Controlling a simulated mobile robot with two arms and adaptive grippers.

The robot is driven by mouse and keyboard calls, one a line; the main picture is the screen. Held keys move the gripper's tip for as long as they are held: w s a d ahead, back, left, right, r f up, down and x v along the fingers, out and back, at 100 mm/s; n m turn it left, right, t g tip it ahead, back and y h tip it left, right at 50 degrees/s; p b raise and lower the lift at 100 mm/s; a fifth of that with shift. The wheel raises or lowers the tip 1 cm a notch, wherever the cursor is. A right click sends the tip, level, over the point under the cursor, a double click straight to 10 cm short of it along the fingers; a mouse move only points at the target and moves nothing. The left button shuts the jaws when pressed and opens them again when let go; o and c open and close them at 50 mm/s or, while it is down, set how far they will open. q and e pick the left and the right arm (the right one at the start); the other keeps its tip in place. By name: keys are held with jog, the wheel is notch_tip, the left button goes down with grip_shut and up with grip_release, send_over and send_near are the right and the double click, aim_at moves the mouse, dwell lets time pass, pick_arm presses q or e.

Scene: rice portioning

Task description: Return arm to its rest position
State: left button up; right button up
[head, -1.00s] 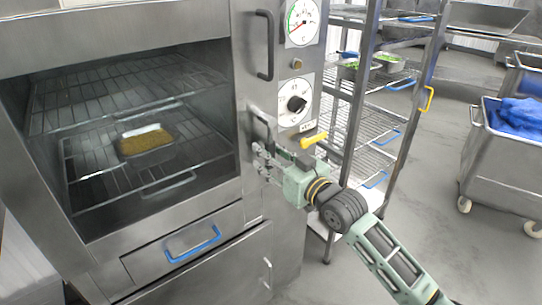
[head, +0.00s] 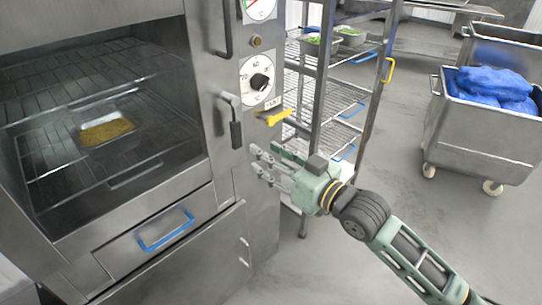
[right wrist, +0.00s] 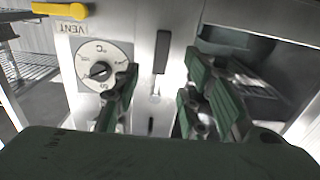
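My right gripper (head: 262,166) is in front of the oven's front panel, to the right of and a little below the oven handle (head: 235,122). Its fingers are spread with nothing between them, and it looks apart from the handle. In the right wrist view the open fingers (right wrist: 158,95) show, with the dark handle (right wrist: 161,52) beyond the gap between them. My left gripper is not in view.
The oven chamber is open, with a tray of yellow-brown food (head: 107,130) on a wire rack. A yellow lever (head: 273,117) and a dial (head: 259,81) are on the panel. A wire shelf rack (head: 325,100) stands right, and a cart (head: 480,130) with blue bags beyond.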

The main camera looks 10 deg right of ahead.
jog(key=shift+f, duration=0.1)
dwell(0.3)
